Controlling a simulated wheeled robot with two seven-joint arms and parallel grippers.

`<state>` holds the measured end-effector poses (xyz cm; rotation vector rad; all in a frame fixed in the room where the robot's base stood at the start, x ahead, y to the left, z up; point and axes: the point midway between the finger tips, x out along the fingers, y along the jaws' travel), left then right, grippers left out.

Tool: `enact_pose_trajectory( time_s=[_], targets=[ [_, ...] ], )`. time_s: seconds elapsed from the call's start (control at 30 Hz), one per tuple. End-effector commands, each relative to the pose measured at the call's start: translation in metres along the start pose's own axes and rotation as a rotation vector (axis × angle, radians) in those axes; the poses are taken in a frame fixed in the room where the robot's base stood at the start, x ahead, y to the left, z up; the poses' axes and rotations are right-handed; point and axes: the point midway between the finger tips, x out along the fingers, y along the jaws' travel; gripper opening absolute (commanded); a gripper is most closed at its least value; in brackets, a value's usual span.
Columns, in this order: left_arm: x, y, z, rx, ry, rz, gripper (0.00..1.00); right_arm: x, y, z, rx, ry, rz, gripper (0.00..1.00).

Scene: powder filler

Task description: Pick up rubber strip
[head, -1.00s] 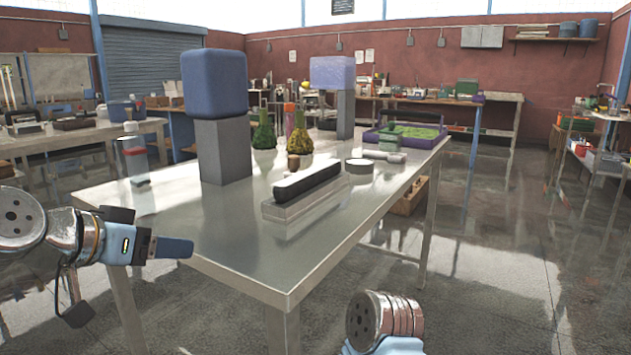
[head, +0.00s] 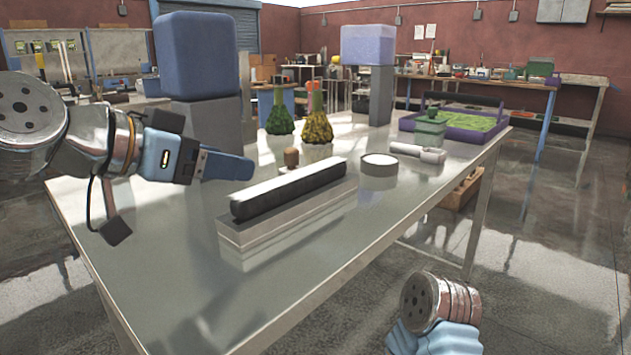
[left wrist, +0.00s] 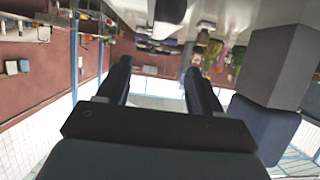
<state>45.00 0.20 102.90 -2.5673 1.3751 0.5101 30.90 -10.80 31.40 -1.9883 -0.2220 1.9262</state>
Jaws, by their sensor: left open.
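The rubber strip (head: 290,187) is a long black bar with a pale sheen on top. It lies on a grey block (head: 287,218) near the front of the metal table in the head view. My left gripper (head: 245,168) is over the table, to the left of the strip and apart from it. In the left wrist view its two dark fingers (left wrist: 156,85) are spread, with nothing between them. I cannot make out the strip in the wrist view. Part of my right arm shows at the bottom right of the head view, but its gripper does not.
A blue cube on a grey pedestal (head: 196,55) stands behind my left gripper; it also shows in the wrist view (left wrist: 262,125). A small brown knob (head: 291,157), a round white-topped disc (head: 379,164) and two bumpy bottles (head: 317,127) stand behind the strip. The table's front (head: 215,318) is bare.

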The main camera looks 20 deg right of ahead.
Motion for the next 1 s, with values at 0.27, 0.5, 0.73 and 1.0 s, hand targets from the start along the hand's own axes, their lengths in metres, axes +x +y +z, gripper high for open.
enact_pose_trajectory(
  time_s=[0.27,0.5,0.73,1.0],
  targets=[
    [0.057,0.002,0.0,0.0,-0.004,0.005,0.66,-0.007,-0.004,0.0,-0.002,-0.002,-0.001,0.6],
    [0.082,0.001,0.001,0.001,-0.002,0.002,0.66,-0.01,-0.005,0.0,-0.002,-0.002,-0.002,0.6],
    [0.116,0.0,0.004,-0.001,-0.004,0.003,0.66,-0.018,-0.008,0.0,-0.003,-0.002,-0.002,0.6],
    [0.133,0.0,0.005,0.0,-0.001,0.001,0.66,-0.019,-0.009,0.0,-0.004,-0.003,-0.003,0.6]
  ],
)
